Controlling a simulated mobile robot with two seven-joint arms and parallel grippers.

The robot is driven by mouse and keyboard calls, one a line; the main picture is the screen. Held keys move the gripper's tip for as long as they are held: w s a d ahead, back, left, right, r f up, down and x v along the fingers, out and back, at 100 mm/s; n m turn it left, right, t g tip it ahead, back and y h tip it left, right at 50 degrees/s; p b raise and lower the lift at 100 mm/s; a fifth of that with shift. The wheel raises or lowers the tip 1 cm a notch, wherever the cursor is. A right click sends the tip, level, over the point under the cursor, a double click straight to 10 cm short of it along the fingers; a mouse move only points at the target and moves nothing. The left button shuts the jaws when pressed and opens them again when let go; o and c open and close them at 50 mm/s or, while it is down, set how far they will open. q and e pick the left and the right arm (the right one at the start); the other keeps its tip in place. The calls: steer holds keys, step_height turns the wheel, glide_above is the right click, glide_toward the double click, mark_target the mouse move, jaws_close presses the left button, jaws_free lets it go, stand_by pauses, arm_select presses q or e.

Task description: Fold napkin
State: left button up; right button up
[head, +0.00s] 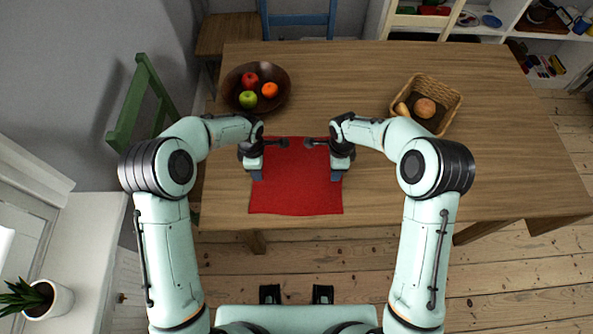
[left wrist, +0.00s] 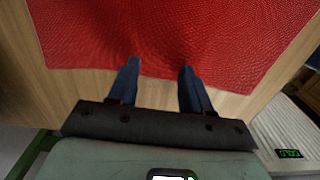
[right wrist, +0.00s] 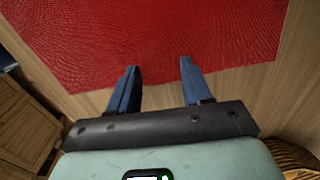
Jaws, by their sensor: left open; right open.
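A red napkin (head: 296,190) lies flat and spread out on the wooden table, close to its front edge. It fills the upper part of the left wrist view (left wrist: 165,35) and the right wrist view (right wrist: 150,40). My left gripper (head: 256,175) is above the napkin's left edge; its two fingers (left wrist: 157,72) are apart with nothing between them. My right gripper (head: 337,175) is above the napkin's right edge, its fingers (right wrist: 159,68) also apart and empty. The arms hide part of the napkin's side edges in the head view.
A dark bowl of fruit (head: 232,90) stands behind the left arm. A wicker basket (head: 455,100) with food stands behind the right arm. The table (head: 520,160) is clear at right. A green chair (head: 130,115) stands at left.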

arm_select(q)
steer(key=shift+f, duration=0.25)
arm_select(e)
steer(key=shift+f, duration=0.25)
arm_select(q)
steer(key=shift+s+r, duration=0.1)
steer(key=shift+s, duration=0.05)
steer(key=c, duration=0.4)
arm_select(e)
steer(key=shift+s+r, duration=0.1)
steer(key=shift+s, duration=0.05)
steer(key=c, duration=0.4)
arm_select(q)
jaws_close()
arm_select(e)
jaws_close()
